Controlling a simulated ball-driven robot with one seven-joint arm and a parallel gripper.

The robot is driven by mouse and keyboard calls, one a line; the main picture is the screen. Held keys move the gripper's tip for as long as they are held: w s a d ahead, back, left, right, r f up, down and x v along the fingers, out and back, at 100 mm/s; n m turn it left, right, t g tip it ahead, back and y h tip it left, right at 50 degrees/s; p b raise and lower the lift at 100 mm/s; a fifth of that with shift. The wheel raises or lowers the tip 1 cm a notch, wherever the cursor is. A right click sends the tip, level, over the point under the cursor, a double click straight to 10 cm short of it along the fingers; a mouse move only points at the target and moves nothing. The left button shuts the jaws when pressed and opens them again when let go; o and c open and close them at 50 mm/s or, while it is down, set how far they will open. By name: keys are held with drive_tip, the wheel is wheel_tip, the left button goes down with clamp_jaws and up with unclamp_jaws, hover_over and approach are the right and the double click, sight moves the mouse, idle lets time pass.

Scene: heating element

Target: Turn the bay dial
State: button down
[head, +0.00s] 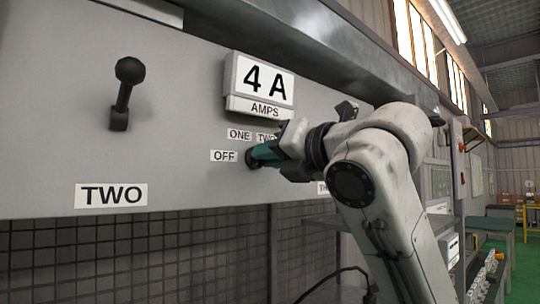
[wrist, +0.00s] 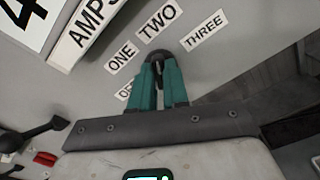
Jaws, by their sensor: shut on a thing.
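The bay dial (wrist: 157,55) is a small dark knob on the grey panel, ringed by the labels OFF, ONE, TWO and THREE. In the head view the dial (head: 250,159) is partly covered by my fingers, beside the OFF label (head: 224,156). My gripper (head: 262,154) has teal fingers and is shut on the dial. In the wrist view the gripper's fingertips (wrist: 158,70) close on the knob just below the TWO label (wrist: 157,26). Which label the dial points to cannot be told.
A sign reading 4 A AMPS (head: 259,83) juts from the panel above the dial. A black lever (head: 124,93) sticks out at left, above a plate reading TWO (head: 111,196). Dark mesh (head: 130,250) lies below the panel.

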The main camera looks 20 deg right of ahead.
drive_tip(key=m, duration=1.1)
drive_tip(key=shift+d+f, duration=0.1)
drive_tip(key=shift+f, duration=0.1)
drive_tip(key=shift+m, duration=0.5)
drive_tip(key=c, duration=1.1)
unclamp_jaws()
drive_tip(key=b+v, duration=0.3)
drive_tip(key=v, duration=0.7)
drive_tip(key=shift+s+d, duration=0.15)
drive_tip(key=shift+s, duration=0.2)
